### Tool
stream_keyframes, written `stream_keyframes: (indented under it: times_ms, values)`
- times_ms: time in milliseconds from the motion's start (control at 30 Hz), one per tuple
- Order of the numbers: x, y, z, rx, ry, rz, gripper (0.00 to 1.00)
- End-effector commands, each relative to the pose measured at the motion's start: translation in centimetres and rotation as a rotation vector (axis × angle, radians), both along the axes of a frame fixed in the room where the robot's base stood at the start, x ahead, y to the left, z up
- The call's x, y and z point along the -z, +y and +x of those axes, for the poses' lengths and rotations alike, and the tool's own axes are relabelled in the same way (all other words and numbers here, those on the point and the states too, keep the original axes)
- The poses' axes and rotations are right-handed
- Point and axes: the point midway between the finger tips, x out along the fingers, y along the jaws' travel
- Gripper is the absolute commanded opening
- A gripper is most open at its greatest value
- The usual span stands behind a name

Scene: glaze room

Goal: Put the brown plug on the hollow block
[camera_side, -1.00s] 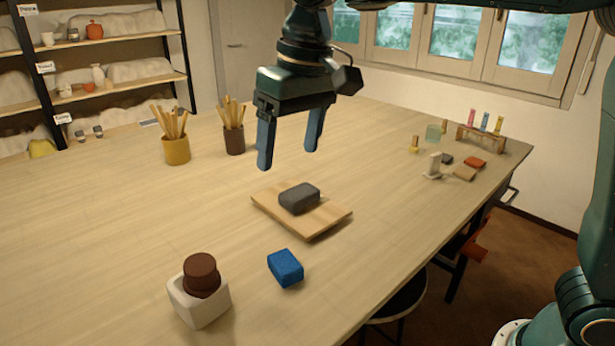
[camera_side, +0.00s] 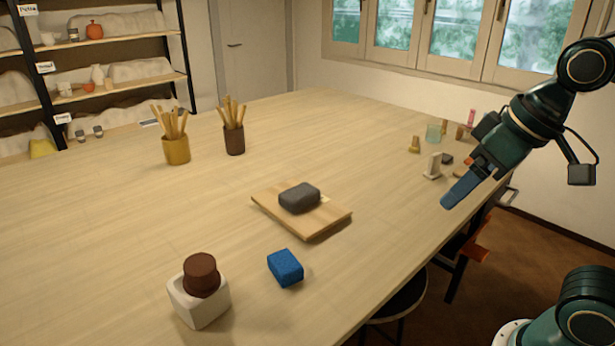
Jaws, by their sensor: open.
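The brown plug (camera_side: 201,275) is a stepped, round piece. It sits upright on the hollow block (camera_side: 203,308), a white square block at the table's front left, with its lower part inside or hidden by the rim. My gripper (camera_side: 447,204) is at the right edge of the table, far from the plug and block. Its blue fingers point down and left, and one finger largely hides the other. It is open, with nothing visible in it.
A blue sponge (camera_side: 286,268) lies right of the block. A wooden board (camera_side: 322,224) bears a dark grey block (camera_side: 299,198). Tool pots (camera_side: 176,150) stand at the back left. Small items, including a white stand (camera_side: 433,167), are near my gripper. The left and middle table is mostly clear.

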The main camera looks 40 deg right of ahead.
Motion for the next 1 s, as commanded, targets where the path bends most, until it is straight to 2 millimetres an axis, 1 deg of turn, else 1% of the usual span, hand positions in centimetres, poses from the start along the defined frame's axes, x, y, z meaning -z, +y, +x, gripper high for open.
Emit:
stream_keyframes:
  times_ms: [33,100,300,1000]
  values:
    - [0.6,-0.4,-0.9,0.008,-0.014,-0.005,0.75]
    - [1.4,-0.8,-1.7,0.013,-0.025,-0.011,0.75]
    - [2.4,-1.2,-2.8,0.019,-0.042,-0.022,0.75]
    - [2.4,-1.2,-2.8,0.018,-0.041,-0.022,0.75]
